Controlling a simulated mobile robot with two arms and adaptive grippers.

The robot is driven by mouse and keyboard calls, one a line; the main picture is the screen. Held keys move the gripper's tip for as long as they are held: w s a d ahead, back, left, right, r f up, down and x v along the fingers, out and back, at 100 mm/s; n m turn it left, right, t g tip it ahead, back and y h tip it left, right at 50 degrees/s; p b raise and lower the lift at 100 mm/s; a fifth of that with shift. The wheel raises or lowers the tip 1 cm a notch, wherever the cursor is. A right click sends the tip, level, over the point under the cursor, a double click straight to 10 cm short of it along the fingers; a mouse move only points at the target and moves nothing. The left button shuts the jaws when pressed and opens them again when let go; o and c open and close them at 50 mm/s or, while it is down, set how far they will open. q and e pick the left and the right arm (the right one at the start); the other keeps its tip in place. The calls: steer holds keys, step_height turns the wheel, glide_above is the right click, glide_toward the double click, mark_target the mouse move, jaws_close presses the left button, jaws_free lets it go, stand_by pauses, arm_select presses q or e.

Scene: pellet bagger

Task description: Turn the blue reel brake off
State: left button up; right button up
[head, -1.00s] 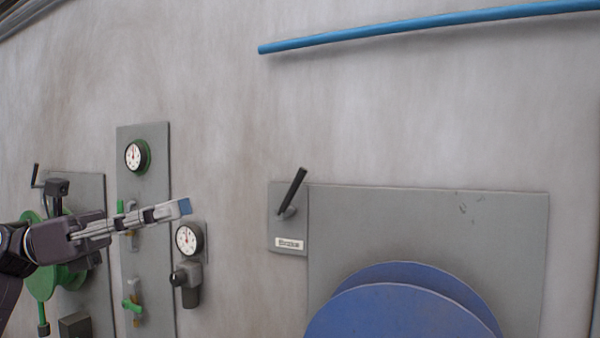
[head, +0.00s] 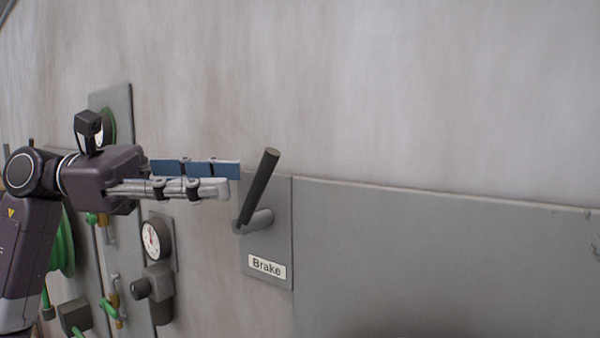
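The brake lever is a black handle (head: 260,185) on a grey pivot on a small grey plate (head: 279,225) fixed to the wall. It points up and leans to the right. A white label reading "Brake" (head: 266,267) is below it. My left gripper (head: 234,178) comes in from the left, its fingers level. It is open and empty, with the blue pad of the far finger showing. Its tips are just left of the handle, seemingly apart from it; depth is hard to judge. The blue reel is out of view now. My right gripper is not in view.
A large grey panel (head: 430,255) is right of the brake plate. Left of it are a white gauge (head: 152,240) with a dark knob (head: 142,288) below, and green valve handles (head: 108,307). A green reel (head: 64,245) is partly behind my arm. The wall above is bare.

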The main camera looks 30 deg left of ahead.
mark_target(264, 177)
arm_select(q)
steer(key=d+p, duration=0.2)
steer(key=d, duration=0.1)
steer(key=d+r+p, duration=0.1)
steer(key=d, duration=0.1)
steer(key=shift+d, duration=0.2)
steer(key=shift+w+d+f+p, duration=0.2)
steer(key=shift+w+d+p, duration=0.35)
steer(key=shift+w+d, duration=0.2)
steer(key=shift+d, duration=0.1)
steer(key=shift+s, duration=0.1)
steer(key=c, duration=0.8)
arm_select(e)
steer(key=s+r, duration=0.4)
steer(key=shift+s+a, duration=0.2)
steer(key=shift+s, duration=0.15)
